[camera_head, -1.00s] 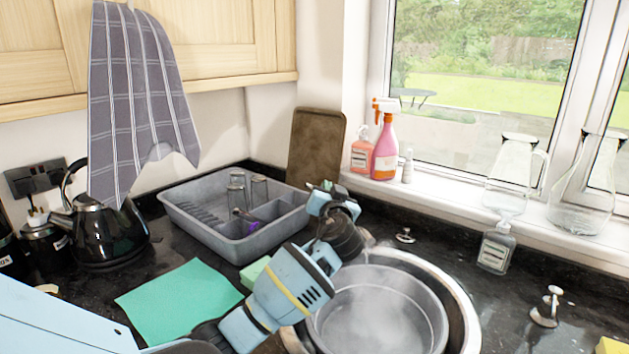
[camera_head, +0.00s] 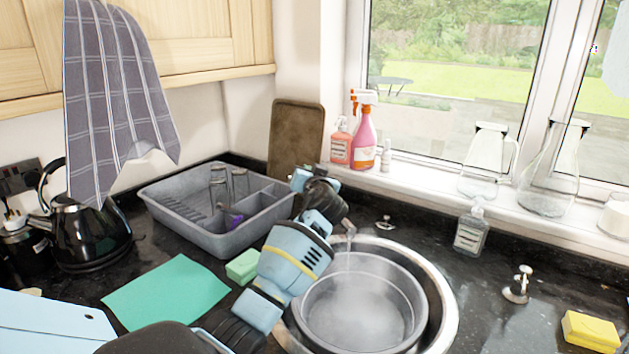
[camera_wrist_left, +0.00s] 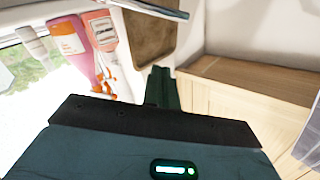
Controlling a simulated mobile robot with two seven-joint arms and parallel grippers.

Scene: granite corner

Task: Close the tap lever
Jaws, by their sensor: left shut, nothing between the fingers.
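The tap's spout (camera_head: 348,228) shows at the back left edge of the round sink, and a thin stream runs from it into a grey basin (camera_head: 402,338). A lever on the tap cannot be made out; my left arm covers that area. Two small chrome fittings stand on the counter, one behind the sink (camera_head: 385,222) and one to its right (camera_head: 518,285); their function is unclear. My left gripper (camera_head: 300,179) is just left of and above the spout. In the left wrist view its dark green fingers (camera_wrist_left: 162,82) are shut and empty. My right gripper is not in view.
A grey dish rack (camera_head: 215,240) with glasses stands behind my left arm. A brown board (camera_head: 296,142) leans on the wall. Spray and soap bottles (camera_head: 363,140) stand on the sill. A green cloth (camera_head: 165,292), green sponge (camera_head: 243,266) and black kettle (camera_head: 85,232) are left.

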